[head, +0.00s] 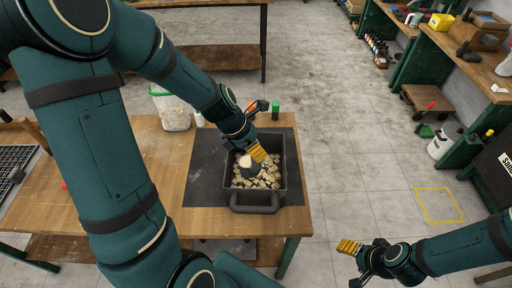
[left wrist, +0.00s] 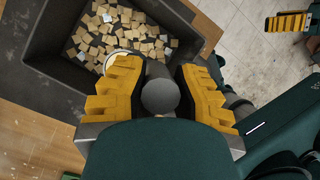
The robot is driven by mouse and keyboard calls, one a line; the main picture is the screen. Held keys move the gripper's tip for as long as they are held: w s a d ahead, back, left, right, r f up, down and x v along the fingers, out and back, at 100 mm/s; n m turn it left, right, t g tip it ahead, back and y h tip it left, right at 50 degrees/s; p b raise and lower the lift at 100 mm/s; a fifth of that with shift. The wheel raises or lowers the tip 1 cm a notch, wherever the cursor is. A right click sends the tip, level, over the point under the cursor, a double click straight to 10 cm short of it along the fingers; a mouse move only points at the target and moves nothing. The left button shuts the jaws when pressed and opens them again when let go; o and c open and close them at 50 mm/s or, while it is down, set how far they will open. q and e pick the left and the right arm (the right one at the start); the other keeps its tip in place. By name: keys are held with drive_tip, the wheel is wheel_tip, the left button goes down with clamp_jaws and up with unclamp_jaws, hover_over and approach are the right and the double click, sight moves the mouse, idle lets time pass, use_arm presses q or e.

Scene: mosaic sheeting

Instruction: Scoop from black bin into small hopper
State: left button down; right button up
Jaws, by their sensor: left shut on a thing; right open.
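The black bin (head: 278,172) stands on a dark mat on the table, with many small tan tile pieces (head: 262,178) on its floor. They also show in the left wrist view (left wrist: 128,28). My left gripper (head: 256,150) reaches down into the bin's mouth. It is shut on a scoop with a dark, round-ended handle (left wrist: 160,94). The scoop's pale rim (left wrist: 120,57) shows beyond the fingers, over the tiles; how full it is, I cannot tell. My right gripper (head: 353,262) is open and empty, right of the table above the floor. I cannot make out the small hopper.
A clear tub with a green lid (head: 171,109) and a small green-topped container (head: 275,108) stand behind the bin. A black grid tray (head: 16,165) lies at far left. The table's right edge is close to the bin. Open floor lies to the right.

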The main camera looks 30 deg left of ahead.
use_arm(q)
wheel_tip(320, 180, up, 3)
drive_tip(key=p, duration=0.3)
drive_tip(key=shift+r+y, duration=0.2)
drive_tip(key=shift+y, duration=0.1)
drive_tip(key=shift+t+y, duration=0.5)
drive_tip(key=shift+y, duration=0.3)
drive_tip(key=shift+r, duration=3.4)
drive_tip(key=shift+f+m, duration=0.1)
drive_tip(key=shift+m, duration=0.2)
